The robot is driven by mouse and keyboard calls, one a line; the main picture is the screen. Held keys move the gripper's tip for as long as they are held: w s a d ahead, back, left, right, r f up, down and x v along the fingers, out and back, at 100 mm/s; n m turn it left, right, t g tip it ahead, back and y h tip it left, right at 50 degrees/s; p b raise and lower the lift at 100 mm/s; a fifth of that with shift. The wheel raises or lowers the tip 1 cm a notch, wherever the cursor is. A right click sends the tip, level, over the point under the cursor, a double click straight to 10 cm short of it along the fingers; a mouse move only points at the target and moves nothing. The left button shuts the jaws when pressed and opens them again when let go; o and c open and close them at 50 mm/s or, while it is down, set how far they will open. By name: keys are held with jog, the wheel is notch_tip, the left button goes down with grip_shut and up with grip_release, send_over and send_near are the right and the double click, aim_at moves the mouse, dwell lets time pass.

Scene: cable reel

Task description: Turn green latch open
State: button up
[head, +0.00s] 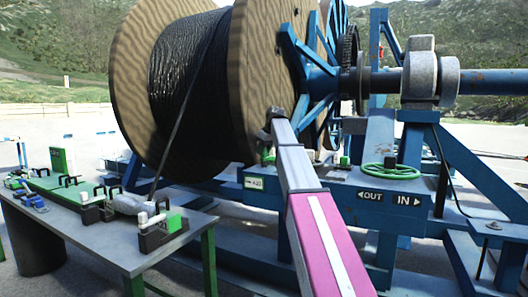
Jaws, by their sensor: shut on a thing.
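A small green piece, which looks like the green latch (268,157), shows on the blue reel frame just left of my pink and white arm. My gripper (266,147) is small and mostly hidden behind my arm, at this green piece. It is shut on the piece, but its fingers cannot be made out. The latch's angle is too small and too covered to tell.
A large wooden cable reel (257,60) with black cable stands behind my arm. A green handwheel (391,170) sits on the blue frame (350,205) at right, above an OUT/IN label (390,198). A grey table (95,235) with green and black fittings stands at left.

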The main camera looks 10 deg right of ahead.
jog(key=m+h, duration=0.1)
jog(key=m, duration=0.2)
jog(key=m+t+h, duration=0.1)
jog(key=m, duration=0.3)
jog(key=shift+h, duration=0.3)
jog(key=m+h, duration=0.1)
jog(key=m, duration=0.3)
jog(key=shift+m+g+h, duration=0.4)
jog(key=shift+m+h, duration=0.5)
jog(key=shift+m, duration=1)
jog(key=o, duration=0.9)
jog(key=shift+r, duration=0.1)
jog(key=v, duration=1)
jog(key=shift+s+a+r, duration=0.15)
jog(key=shift+r, duration=0.15)
